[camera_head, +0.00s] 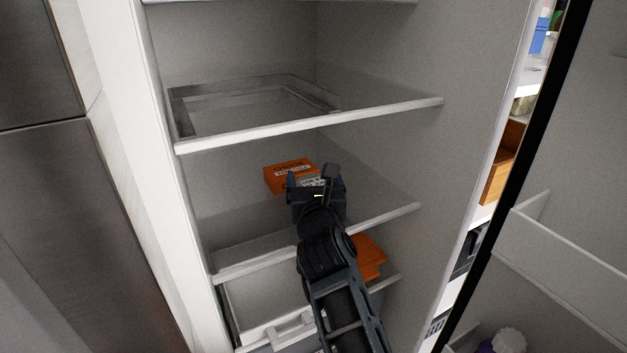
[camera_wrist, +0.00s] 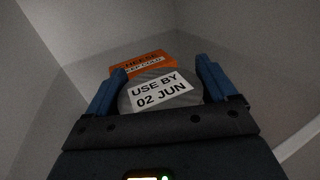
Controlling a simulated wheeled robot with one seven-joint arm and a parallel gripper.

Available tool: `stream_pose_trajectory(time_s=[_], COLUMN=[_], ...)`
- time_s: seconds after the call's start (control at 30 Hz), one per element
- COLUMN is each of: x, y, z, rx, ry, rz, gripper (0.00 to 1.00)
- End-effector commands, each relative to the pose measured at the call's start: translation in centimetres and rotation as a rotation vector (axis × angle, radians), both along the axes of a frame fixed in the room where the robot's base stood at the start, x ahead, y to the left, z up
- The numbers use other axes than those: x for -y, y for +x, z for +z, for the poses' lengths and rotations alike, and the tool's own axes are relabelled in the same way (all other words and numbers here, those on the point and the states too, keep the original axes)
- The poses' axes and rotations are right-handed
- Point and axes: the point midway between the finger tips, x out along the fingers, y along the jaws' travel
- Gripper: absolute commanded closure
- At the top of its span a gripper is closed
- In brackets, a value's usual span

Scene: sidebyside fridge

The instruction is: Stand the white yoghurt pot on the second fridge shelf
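The pot's round grey-looking lid, with a white "USE BY 02 JUN" label, shows in the wrist view; I take it for the white yoghurt pot (camera_wrist: 160,92). My gripper (camera_wrist: 162,85) has one blue finger at each side of it, and the pot fills the gap between them. In the head view my gripper (camera_head: 312,178) reaches into the fridge, between an upper shelf (camera_head: 310,122) and a lower shelf (camera_head: 245,264). Only the label of the pot (camera_head: 312,182) shows there. The pot's underside is hidden, so I cannot tell whether it touches the shelf.
An orange cheese box (camera_head: 289,174) stands just behind the pot; it also shows in the wrist view (camera_wrist: 142,62). Another orange item (camera_head: 371,258) lies below the lower shelf. The open door with its bin (camera_head: 570,270) is at the right. Room is free left of the cheese box.

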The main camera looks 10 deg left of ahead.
Motion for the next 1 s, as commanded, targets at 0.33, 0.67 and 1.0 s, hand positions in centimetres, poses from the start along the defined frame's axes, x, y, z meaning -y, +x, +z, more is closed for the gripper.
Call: stream_pose_trajectory(time_s=[0.33,0.67,1.0], x=[0.0,0.6,2.0], y=[0.0,-3.0,-9.5], z=[0.1,0.3,0.3], rx=[0.0,-0.001,0.0], ry=[0.0,-0.001,-0.001], rz=[0.0,0.001,0.001], gripper=[0.0,0.0,0.0])
